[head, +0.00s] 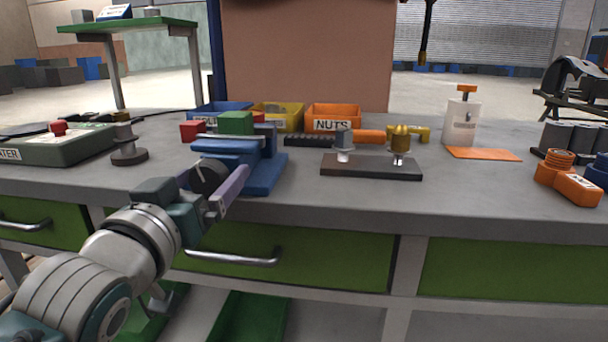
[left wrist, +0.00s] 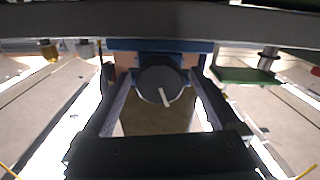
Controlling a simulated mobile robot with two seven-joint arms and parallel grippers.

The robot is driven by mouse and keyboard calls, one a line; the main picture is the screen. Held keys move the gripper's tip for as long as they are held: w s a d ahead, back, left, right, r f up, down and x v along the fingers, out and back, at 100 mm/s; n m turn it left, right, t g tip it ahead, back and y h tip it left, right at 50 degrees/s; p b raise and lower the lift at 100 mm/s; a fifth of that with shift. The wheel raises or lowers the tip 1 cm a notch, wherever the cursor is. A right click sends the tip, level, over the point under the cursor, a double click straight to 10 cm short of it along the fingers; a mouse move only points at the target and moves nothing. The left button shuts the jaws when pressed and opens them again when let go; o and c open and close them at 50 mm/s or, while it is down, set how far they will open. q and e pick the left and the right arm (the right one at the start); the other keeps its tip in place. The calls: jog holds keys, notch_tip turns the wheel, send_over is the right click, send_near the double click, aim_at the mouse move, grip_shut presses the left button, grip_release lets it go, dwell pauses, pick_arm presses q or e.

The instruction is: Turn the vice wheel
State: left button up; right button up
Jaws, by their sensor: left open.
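The blue vice (head: 265,174) stands at the front edge of the grey workbench, with a green block (head: 235,123) at its top. Its dark round vice wheel (head: 209,177) faces the front. My left gripper (head: 215,174) is open in front of the vice, one finger on each side of the wheel. In the left wrist view the wheel (left wrist: 158,84) shows as a dark disc with a pale mark, between the two fingers (left wrist: 160,100). Gaps seem to show beside the wheel; contact is hard to tell. My right gripper is not in view.
A dark plate (head: 370,168) with fittings lies right of the vice. Blue, yellow (head: 278,115) and orange bins (head: 333,117) stand behind. A small dark stand (head: 127,150) and a green tester box (head: 60,145) are left. A drawer handle (head: 232,258) juts out below the bench edge.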

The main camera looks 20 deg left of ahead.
pick_arm(q)
jog(key=shift+c, duration=0.4)
jog(key=c, duration=1.3)
jog(key=shift+m, duration=0.4)
jog(key=shift+r+m+p, duration=0.1)
jog(key=shift+m+p, duration=0.4)
jog(key=shift+m, duration=0.5)
jog(key=m, duration=0.2)
jog(key=shift+m, duration=0.3)
jog(key=m, duration=0.3)
jog(key=shift+p, duration=0.4)
jog(key=shift+d+m, duration=0.1)
jog(key=shift+m, duration=1.6)
